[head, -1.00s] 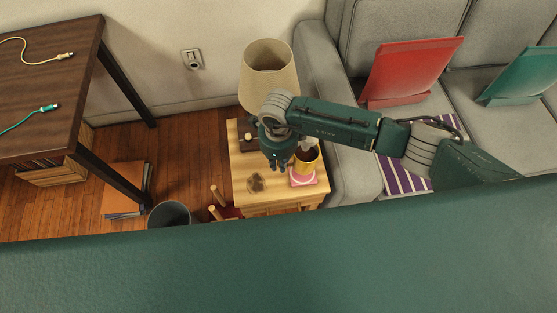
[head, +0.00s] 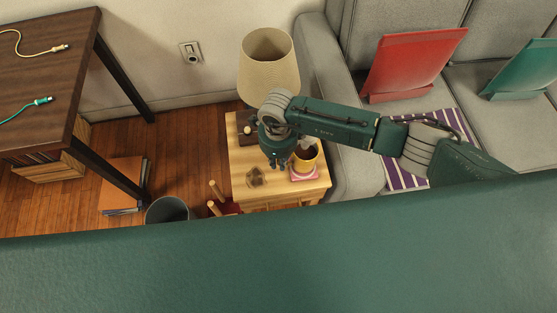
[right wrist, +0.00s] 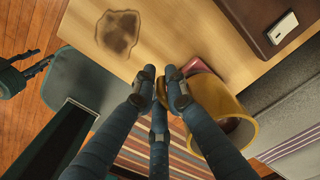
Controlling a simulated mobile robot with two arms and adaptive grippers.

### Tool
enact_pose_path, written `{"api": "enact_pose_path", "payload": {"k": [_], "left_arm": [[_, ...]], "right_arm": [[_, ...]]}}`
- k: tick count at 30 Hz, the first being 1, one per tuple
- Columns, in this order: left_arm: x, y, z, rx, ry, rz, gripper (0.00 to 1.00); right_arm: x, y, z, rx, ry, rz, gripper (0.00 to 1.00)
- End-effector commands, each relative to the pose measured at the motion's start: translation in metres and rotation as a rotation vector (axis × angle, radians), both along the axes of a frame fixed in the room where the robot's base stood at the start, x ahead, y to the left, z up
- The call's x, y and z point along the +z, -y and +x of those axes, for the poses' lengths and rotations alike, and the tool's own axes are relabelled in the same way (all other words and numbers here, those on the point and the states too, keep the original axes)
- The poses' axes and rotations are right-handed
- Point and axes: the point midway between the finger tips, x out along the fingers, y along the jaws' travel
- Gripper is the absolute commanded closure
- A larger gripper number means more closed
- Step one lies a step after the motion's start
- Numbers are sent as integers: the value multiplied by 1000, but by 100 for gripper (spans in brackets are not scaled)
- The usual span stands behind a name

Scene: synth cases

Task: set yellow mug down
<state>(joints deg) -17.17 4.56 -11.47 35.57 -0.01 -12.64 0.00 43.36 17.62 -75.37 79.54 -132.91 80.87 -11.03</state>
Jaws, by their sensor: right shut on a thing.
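The yellow mug (head: 317,159) is upright at the right front of the small wooden side table (head: 240,157), over a pink coaster (head: 304,176). It also shows in the right wrist view (right wrist: 245,125), with something dark inside. My right gripper (head: 280,163) is at the mug's left side. I cannot tell whether the mug's base touches the coaster. A dark jointed part at the left of the right wrist view looks like my left gripper (right wrist: 22,74).
A brown patch (head: 255,177) marks the front left of the tabletop. A sofa (head: 322,85) borders the right; a bin (head: 167,210) stands left on the floor.

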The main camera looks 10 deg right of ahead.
Motion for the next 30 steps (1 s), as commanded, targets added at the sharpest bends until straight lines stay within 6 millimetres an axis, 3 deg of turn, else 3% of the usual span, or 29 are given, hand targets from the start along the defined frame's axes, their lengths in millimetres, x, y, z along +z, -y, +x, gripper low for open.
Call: {"api": "enact_pose_path", "payload": {"k": [11, 12, 15, 25, 30], "left_arm": [[-8, 0, 0, 0, 0, 0, 60], [-7, 0, 0, 0, 0, 0, 60], [-7, 0, 0, 0, 0, 0, 60], [-7, -2, -2, 1, -3, 2, 60], [-7, -1, -1, 0, -2, 1, 60]], "right_arm": [[-8, 0, 1, -1, 2, 0, 100], [-7, 0, 1, -1, 2, 0, 85], [-7, 0, 1, -1, 1, 0, 67], [-5, 0, 0, 0, 0, 0, 67], [16, 0, 2, 2, 3, 1, 67]]}}
